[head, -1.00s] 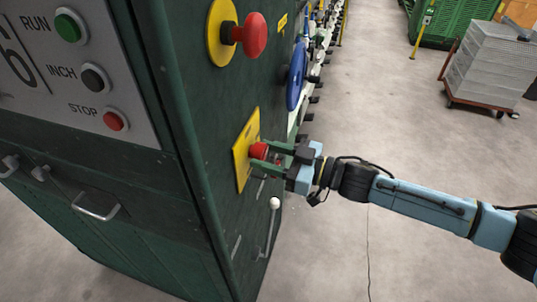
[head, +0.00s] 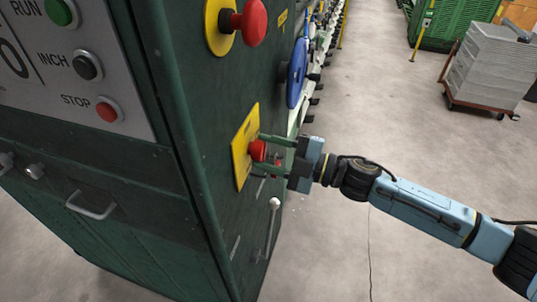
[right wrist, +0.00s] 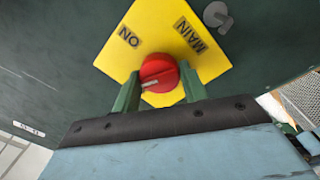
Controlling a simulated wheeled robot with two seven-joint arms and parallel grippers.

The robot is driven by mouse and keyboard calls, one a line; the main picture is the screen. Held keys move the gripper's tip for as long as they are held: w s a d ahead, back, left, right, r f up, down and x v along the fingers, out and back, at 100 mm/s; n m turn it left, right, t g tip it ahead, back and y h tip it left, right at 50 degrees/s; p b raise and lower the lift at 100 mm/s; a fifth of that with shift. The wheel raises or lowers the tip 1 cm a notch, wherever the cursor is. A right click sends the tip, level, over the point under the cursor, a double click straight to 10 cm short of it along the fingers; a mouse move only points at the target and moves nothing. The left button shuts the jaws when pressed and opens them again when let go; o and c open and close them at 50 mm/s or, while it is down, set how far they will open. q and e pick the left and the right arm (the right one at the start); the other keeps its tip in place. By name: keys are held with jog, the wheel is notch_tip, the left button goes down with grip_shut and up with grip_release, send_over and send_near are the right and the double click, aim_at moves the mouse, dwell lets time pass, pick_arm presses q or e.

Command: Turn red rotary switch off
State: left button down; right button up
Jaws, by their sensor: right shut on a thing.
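The red rotary switch (head: 257,150) sits on a yellow plate (head: 239,166) on the side of the dark green machine. My right gripper (head: 267,153) reaches it from the right, with its green fingers on either side of the red knob. In the right wrist view the fingers (right wrist: 160,82) are shut on the red knob (right wrist: 158,68). A pale mark on the knob points to the lower left. The yellow plate (right wrist: 125,55) shows the words ON and MAIN; its lower part is hidden by the gripper. My left gripper is not in view.
A red mushroom button (head: 243,22) and a blue wheel (head: 296,72) are above the switch. A white-knobbed lever (head: 273,204) is just below. RUN, INCH and STOP buttons are on the panel (head: 105,75) at left. Floor at right is clear up to a stacked cart (head: 490,70).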

jog(key=n+b, duration=0.1)
jog(key=n, duration=0.3)
jog(key=shift+n+g+b, duration=0.3)
jog(key=shift+n, duration=0.1)
dwell(0.4)
jog(key=o, duration=1)
jog(key=b+v, duration=0.3)
jog(key=v, duration=1)
jog(key=shift+d+f, duration=0.2)
